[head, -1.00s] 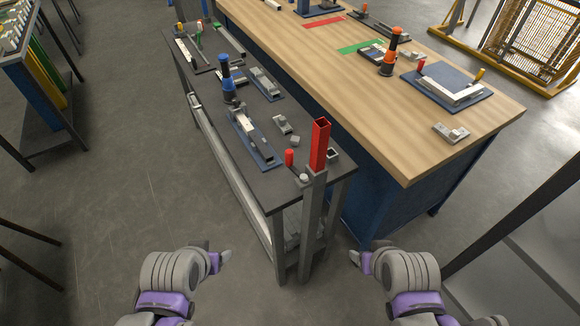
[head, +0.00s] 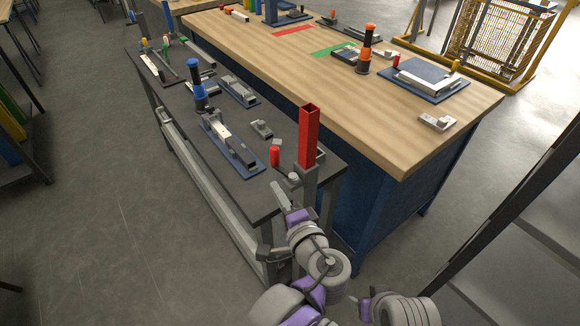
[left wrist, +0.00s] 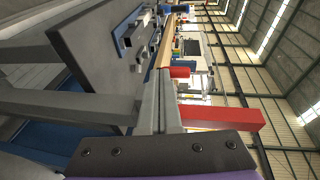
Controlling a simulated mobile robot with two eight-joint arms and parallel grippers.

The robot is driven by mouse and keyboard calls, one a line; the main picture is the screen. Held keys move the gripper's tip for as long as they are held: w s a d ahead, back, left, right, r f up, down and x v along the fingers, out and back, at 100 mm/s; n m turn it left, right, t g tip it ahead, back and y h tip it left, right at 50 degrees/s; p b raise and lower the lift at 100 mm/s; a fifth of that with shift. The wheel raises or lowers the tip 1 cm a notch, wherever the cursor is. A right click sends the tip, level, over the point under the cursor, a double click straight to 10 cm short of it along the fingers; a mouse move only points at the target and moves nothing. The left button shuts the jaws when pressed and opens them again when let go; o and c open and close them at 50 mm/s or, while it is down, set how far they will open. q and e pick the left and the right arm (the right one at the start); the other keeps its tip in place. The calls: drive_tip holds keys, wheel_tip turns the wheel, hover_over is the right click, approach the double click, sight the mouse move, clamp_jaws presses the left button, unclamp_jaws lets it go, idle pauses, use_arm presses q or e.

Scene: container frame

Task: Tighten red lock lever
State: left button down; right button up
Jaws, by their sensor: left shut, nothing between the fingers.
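The red lock lever (head: 275,157) is a short red cylindrical grip on a thin grey arm, beside a grey upright post at the near corner of the dark bench. The red grip also shows in the left wrist view (left wrist: 180,72). A taller red square tube (head: 309,137) tops the post; it also shows in the left wrist view (left wrist: 222,118). My left gripper (head: 279,193) is shut and empty, close to the post and below the lever. I cannot tell whether it touches the post. My right gripper (head: 364,301) is low at the bottom; its fingers are unclear.
The dark bench (head: 262,203) carries a blue-handled tool (head: 197,90) and metal fixtures. A wooden-topped blue workbench (head: 400,145) stands close behind it, to the right. A dark frame rises at the right edge.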

use_arm(q)
drive_tip(key=d+r+m+t, duration=0.1)
drive_tip(key=d+t, duration=0.1)
drive_tip(key=d, duration=0.3)
drive_tip(key=x, duration=1)
drive_tip(key=shift+d+r+m+h, duration=0.2)
drive_tip(key=shift+r+m+h, duration=0.1)
drive_tip(key=shift+r+h, duration=0.15)
drive_tip(key=shift+y, duration=0.35)
